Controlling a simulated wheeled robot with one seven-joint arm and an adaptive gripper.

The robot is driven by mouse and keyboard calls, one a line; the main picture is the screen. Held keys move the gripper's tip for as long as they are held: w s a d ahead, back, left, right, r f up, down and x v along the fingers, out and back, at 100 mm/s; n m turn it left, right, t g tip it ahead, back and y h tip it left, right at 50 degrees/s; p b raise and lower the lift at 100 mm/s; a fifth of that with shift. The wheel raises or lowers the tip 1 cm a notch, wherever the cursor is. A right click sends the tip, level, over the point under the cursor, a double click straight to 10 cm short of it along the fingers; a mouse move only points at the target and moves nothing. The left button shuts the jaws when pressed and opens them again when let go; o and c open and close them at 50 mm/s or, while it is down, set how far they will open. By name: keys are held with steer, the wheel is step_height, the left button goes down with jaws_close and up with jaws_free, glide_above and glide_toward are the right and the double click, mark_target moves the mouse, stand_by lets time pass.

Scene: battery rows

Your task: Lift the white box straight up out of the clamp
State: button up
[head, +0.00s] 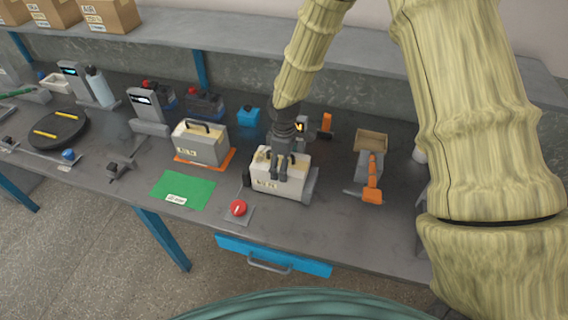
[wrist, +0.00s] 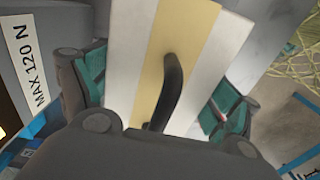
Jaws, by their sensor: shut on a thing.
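In the head view the white box (head: 265,184) stands upright on the workbench, between the dark pad at its left and the grey plate of the clamp (head: 311,186) at its right. My gripper (head: 281,170) comes down from above, with its fingers over the front and top of the box. In the wrist view the white box (wrist: 130,62) has a tan stripe and a black handle (wrist: 168,92). My gripper's teal-padded fingers (wrist: 155,100) lie on both sides of the box and are shut on it. The bottom of the box and how tightly the clamp touches it are hidden.
A similar grey box (head: 201,145) on an orange-edged base stands to the left. A green mat (head: 183,190) and a red button (head: 238,208) lie in front. An orange-handled clamp (head: 372,185) stands to the right. A shelf (head: 230,42) runs behind; bare bench lies at the front right.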

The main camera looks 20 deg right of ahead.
steer(key=shift+r+p, duration=3.45)
steer(key=shift+r, duration=1.45)
